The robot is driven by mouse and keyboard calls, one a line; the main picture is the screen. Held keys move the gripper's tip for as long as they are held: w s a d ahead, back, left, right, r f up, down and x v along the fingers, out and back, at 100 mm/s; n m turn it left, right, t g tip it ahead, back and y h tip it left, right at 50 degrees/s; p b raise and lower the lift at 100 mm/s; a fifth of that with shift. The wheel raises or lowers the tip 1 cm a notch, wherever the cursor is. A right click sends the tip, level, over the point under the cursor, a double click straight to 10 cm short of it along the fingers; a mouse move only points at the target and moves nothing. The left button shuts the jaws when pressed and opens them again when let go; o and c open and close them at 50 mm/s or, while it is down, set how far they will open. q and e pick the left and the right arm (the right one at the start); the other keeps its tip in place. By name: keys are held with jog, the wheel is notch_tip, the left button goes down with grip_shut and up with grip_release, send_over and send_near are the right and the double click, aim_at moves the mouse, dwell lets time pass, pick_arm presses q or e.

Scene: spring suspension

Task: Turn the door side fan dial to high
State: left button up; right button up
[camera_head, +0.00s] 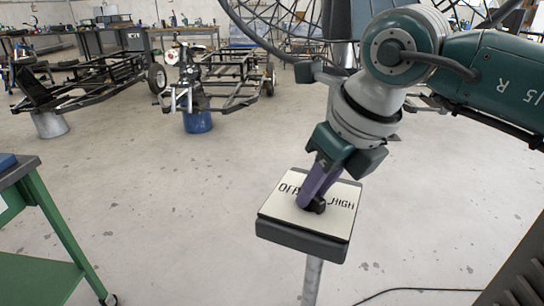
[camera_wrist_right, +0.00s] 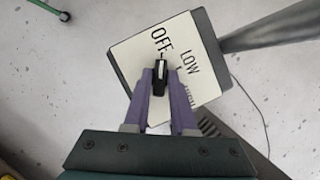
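The fan dial is a small black knob (camera_head: 316,205) on a white-faced square control panel (camera_head: 280,207) with a dark rim, mounted on a grey post. The panel reads OFF and HIGH in the head view; LOW also shows in the right wrist view. My right gripper (camera_head: 311,200) has purple fingers and reaches down to the dial. In the right wrist view the fingers (camera_wrist_right: 160,75) close around both sides of the black dial (camera_wrist_right: 160,78). HIGH is partly hidden by a finger. My left gripper is out of view.
A large wire fan cage (camera_head: 262,30) stands behind the panel. A green cart (camera_head: 50,230) is at the left edge. A black cable (camera_head: 420,290) lies at lower right. The floor around the post is mostly clear.

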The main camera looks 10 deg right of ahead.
grip_shut()
